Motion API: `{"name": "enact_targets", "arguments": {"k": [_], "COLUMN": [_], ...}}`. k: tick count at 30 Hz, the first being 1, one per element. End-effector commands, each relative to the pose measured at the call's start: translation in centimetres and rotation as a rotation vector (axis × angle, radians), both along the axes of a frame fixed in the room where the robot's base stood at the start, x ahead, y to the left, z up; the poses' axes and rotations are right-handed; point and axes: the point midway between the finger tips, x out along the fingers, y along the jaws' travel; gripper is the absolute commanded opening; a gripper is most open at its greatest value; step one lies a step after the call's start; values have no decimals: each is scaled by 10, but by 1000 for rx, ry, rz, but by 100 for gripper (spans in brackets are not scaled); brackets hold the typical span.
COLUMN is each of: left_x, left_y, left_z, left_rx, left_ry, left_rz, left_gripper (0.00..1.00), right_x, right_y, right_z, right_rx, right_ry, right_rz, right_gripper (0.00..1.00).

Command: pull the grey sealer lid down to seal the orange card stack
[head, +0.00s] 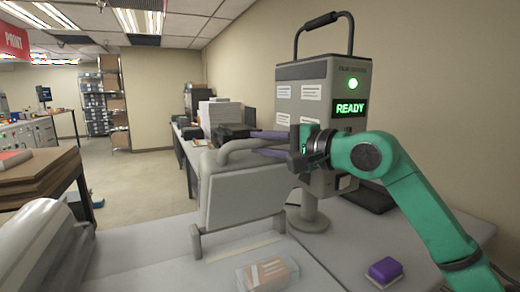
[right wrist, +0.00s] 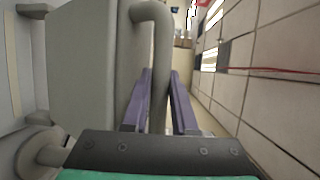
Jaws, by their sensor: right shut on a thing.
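The grey sealer lid (head: 243,198) stands raised, tilted close to upright, on its hinge brackets above the pale bench. Its tubular handle (head: 212,165) curves along the upper edge. My right gripper (head: 258,143) reaches in from the right with its purple fingers shut on the handle. In the right wrist view the handle (right wrist: 161,60) runs between the two fingers (right wrist: 161,105), with the lid (right wrist: 88,70) at the left. The orange card stack (head: 270,273) lies flat in a clear wrapping in front of the lid. My left gripper is not in view.
A grey machine with a green READY display (head: 349,107) stands behind my right gripper. A purple block (head: 384,270) on a pale base lies at the front right. A large pale roller (head: 38,250) fills the lower left.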

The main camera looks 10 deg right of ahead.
Motion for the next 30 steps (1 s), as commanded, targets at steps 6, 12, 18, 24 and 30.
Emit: {"name": "enact_targets", "arguments": {"k": [6, 12, 18, 24, 30], "left_x": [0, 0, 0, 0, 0], "left_y": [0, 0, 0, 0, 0], "left_z": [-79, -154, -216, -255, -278], "left_rx": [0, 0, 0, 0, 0], "left_ry": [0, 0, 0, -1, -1], "left_rz": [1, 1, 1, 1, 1], "left_gripper": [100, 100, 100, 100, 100], "right_x": [-30, -63, -91, -108, -118], "right_y": [-10, -20, -30, -35, -38], "right_z": [-40, -72, -100, -119, -130], "right_rx": [31, 75, 118, 147, 167], "right_ry": [-107, -238, -365, -456, -512], "right_rz": [-1, -1, -1, 0, 1], "right_gripper": [0, 0, 0, 0, 0]}}
